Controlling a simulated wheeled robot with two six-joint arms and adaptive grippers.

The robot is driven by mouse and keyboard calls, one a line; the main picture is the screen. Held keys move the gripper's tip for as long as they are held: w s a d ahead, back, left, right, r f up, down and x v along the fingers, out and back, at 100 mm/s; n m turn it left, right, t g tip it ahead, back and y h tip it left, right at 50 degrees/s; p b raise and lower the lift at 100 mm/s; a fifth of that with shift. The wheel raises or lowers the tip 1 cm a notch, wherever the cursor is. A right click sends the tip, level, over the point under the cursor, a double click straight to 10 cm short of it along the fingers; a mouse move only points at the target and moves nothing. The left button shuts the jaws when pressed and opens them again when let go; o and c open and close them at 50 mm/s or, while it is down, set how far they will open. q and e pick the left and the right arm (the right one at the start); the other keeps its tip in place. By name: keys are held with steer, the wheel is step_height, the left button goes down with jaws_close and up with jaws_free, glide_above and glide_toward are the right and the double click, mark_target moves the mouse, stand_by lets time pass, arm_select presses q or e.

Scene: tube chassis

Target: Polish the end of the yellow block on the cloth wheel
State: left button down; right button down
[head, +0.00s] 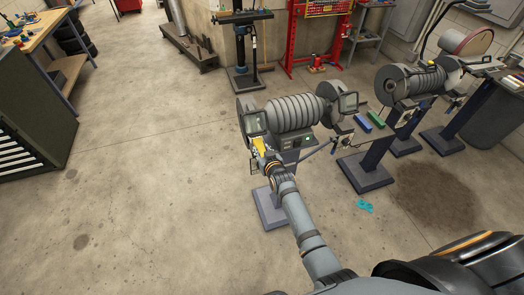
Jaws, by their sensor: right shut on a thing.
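My right gripper (265,157) is shut on the yellow block (259,144), a small piece that shows just beyond the fingers. The block is at the front left of the nearer two-wheeled grey machine (294,113), just below its left wheel guard (255,122). I cannot tell whether the block touches anything there. A second machine (417,79) stands to the right, with a round grey wheel end (388,86) at its left. The picture is too small to tell for sure which wheel is cloth. My left gripper is not in view.
A blue bar (362,122) and a green bar (376,119) lie between the machines. Pedestal bases (365,174) stand on the floor. A teal piece (364,206) lies on the floor. The floor at left is clear up to a drawer cabinet (35,120).

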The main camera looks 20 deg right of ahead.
steer(key=shift+w+r+p, duration=0.1)
steer(key=shift+r+p, duration=0.05)
steer(key=shift+p, duration=0.5)
stand_by(1.8)
steer(key=s+p, duration=0.3)
steer(key=s, duration=0.5)
steer(key=shift+p, duration=0.4)
steer(key=shift+d, duration=0.15)
